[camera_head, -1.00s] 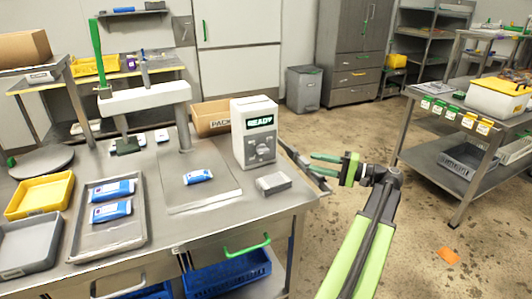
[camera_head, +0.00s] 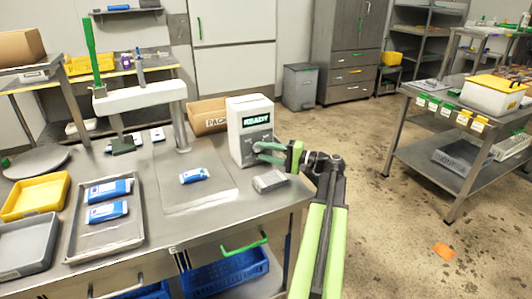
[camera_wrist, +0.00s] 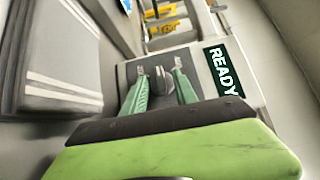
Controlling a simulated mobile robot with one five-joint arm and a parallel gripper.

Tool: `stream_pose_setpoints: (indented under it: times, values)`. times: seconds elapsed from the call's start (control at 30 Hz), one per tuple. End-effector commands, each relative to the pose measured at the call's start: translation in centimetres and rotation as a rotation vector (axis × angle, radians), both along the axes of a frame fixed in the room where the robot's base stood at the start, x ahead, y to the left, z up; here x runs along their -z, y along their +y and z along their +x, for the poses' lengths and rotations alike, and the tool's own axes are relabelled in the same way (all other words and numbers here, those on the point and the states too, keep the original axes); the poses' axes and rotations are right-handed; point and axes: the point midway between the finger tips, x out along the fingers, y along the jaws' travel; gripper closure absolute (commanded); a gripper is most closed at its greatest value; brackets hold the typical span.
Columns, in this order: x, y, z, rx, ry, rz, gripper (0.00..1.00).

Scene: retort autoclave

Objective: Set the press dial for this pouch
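The white press control box (camera_head: 236,135) stands at the right rear of the steel table, its green-lit display (camera_head: 256,120) reading READY. My gripper (camera_head: 257,151) is at the box's front face, below the display, and covers the dial in the head view. In the wrist view the grey dial knob (camera_wrist: 161,82) lies between the two green fingers of my gripper (camera_wrist: 159,68). The fingers are apart, with visible gaps beside the knob; contact is not clear. A blue and white pouch (camera_head: 194,175) lies flat on the plate left of the box. The dial's markings are not readable.
A small grey block (camera_head: 269,181) sits on the table just below my gripper. A grey tray (camera_head: 103,245) holds two more pouches. The white press arm (camera_head: 140,97) stands behind. A cardboard box (camera_head: 205,117) is left of the control box.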

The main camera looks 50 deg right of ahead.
Motion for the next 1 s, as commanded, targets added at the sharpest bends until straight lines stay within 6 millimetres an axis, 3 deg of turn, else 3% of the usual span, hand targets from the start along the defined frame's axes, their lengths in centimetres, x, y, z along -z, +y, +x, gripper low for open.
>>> stream_pose_setpoints:
  times: [0.13, 0.4, 1.0]
  values:
    - [0.0, 0.0, -0.01, 0.0, 0.0, 0.0, 0.65]
    - [0.0, 0.01, -0.02, -0.001, 0.0, 0.0, 1.0]
    - [-0.69, 0.23, 0.11, -0.005, 0.034, -0.079, 1.0]
